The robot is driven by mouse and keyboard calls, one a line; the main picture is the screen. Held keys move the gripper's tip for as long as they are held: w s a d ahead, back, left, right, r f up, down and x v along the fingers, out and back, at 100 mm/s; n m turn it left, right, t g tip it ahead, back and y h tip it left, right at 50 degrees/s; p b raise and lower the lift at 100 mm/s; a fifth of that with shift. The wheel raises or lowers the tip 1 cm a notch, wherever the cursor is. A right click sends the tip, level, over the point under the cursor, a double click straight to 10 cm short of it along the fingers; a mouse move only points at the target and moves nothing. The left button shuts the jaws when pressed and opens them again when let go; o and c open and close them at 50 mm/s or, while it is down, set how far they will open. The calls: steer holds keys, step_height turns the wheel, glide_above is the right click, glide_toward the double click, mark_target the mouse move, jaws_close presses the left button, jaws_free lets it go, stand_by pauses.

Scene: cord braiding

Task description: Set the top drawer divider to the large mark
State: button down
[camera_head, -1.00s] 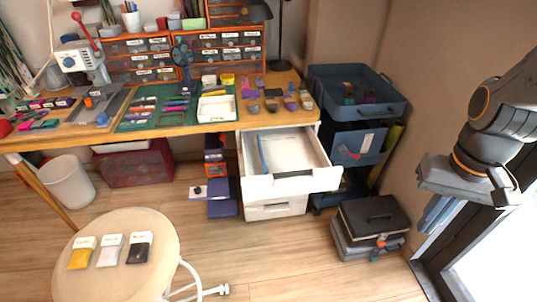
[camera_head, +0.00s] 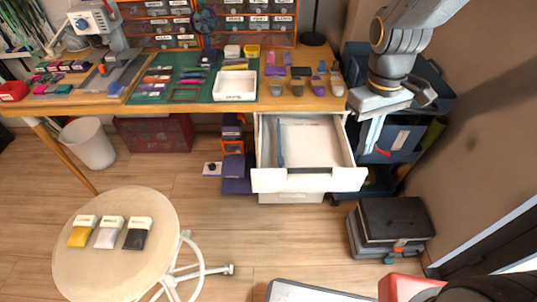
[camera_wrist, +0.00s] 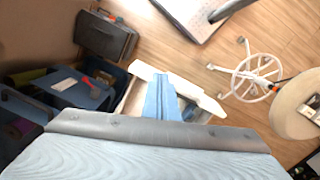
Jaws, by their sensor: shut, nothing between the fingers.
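The white top drawer (camera_head: 308,180) stands pulled open under the right end of the workbench. Inside it, a thin blue-grey divider (camera_head: 281,146) stands near the left wall, with the wide pale compartment to its right. No size marks can be made out. My gripper (camera_head: 371,140) points down just right of the drawer, above and apart from the divider. Its fingers are shut with nothing between them. In the wrist view the pale blue fingertips (camera_wrist: 161,84) lie in front of the white drawer (camera_wrist: 207,100) and hide part of it; the divider cannot be made out there.
A blue cart (camera_head: 396,140) stands close right of the drawer, behind my arm. A black and grey case (camera_head: 391,226) sits on the floor at right. A round stool (camera_head: 117,260) with several small packs stands at front left. Floor before the drawer is partly clear.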

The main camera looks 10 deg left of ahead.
steer(key=w+a+f+n+h, duration=0.15)
steer(key=a+f+n, duration=0.3)
steer(key=a, duration=0.45)
steer(key=w+a+f+n+t, duration=0.1)
steer(key=w+a+f+n, duration=0.3)
steer(key=a, duration=0.5)
steer(key=w+a+f+n+h, duration=0.1)
steer(key=a+f+n, duration=0.1)
steer(key=a+n, duration=0.55)
steer(key=f, duration=0.3)
steer(key=f+m, duration=0.1)
steer(key=f, duration=0.2)
steer(key=w+d+f+m, duration=0.1)
steer(key=f, duration=0.2)
steer(key=shift+d+f+y+p, duration=0.1)
steer(key=shift+f+y+p, duration=0.15)
steer(key=shift+p, duration=0.05)
steer(key=shift+s, duration=0.1)
